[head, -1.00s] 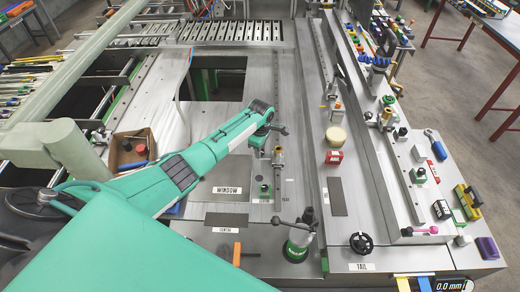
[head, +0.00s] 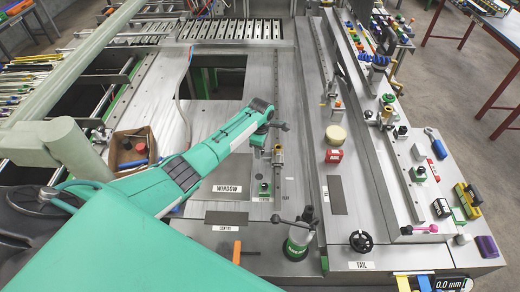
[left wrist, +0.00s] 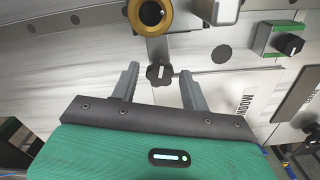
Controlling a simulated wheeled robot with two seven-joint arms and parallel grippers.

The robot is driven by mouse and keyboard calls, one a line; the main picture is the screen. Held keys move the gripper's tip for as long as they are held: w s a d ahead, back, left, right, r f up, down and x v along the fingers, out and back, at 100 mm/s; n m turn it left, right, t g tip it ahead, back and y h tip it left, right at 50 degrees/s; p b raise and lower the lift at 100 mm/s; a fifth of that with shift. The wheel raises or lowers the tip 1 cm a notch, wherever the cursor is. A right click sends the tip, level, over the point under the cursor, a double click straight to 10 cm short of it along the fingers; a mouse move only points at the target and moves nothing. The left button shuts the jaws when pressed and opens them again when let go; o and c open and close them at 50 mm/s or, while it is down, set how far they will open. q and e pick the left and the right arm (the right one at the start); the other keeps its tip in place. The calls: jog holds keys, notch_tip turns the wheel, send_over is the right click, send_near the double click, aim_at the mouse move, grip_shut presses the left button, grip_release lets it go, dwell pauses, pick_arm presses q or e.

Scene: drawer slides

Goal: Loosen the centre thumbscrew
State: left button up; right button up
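A black lobed thumbscrew (left wrist: 159,74) with a pale bar on its face shows in the left wrist view, beneath a brass ring (left wrist: 149,14). My left gripper (left wrist: 160,84) is open, with one finger on each side of the knob. Gaps show between the knob and both fingers. In the head view my left gripper (head: 274,128) is over the centre rail, just behind the brass fitting (head: 278,156). The thumbscrew is not clear there. My right gripper is not in view.
A green block with a black knob (left wrist: 277,40) lies to the right in the left wrist view. In the head view a green post with a lever (head: 298,240) and a black handwheel (head: 361,241) stand at the front.

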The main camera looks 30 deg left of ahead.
pick_arm(q)
jog(key=shift+r, duration=3.05)
notch_tip(320, 180, up, 14)
jog(key=b, duration=0.3)
jog(key=shift+f, duration=0.15)
